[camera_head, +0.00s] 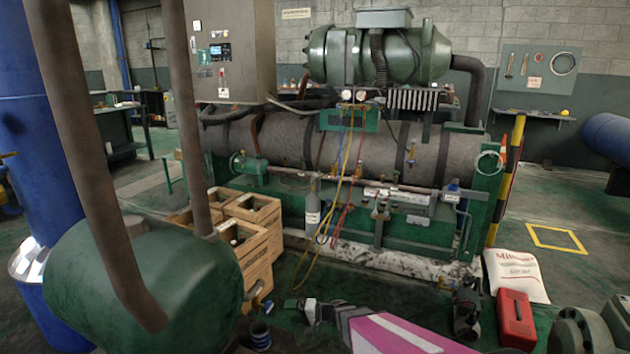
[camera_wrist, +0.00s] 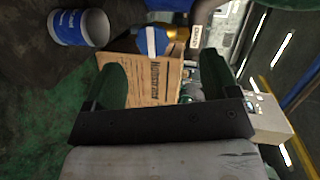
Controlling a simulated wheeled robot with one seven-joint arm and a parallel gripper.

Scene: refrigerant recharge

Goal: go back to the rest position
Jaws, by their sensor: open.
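My gripper (camera_head: 299,309) is low in front of the machine in the head view, pointing left at the end of my arm. It is near the wooden crates and close to the floor. In the wrist view the two green fingers stand apart, with nothing held between the fingertips (camera_wrist: 160,75). A wooden crate (camera_wrist: 145,78) with printed lettering shows beyond the fingers. A blue-and-white can (camera_wrist: 82,27) lies to the upper left of the fingers, clear of them.
Wooden crates (camera_head: 252,210) stand left of my gripper, beside a large green tank (camera_head: 150,280). The chiller (camera_head: 270,142) with gauge hoses (camera_head: 340,190) stands behind. A grey cylinder (camera_head: 313,206) is upright before it. A red toolbox (camera_head: 516,318) and white sack (camera_head: 516,275) are at right.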

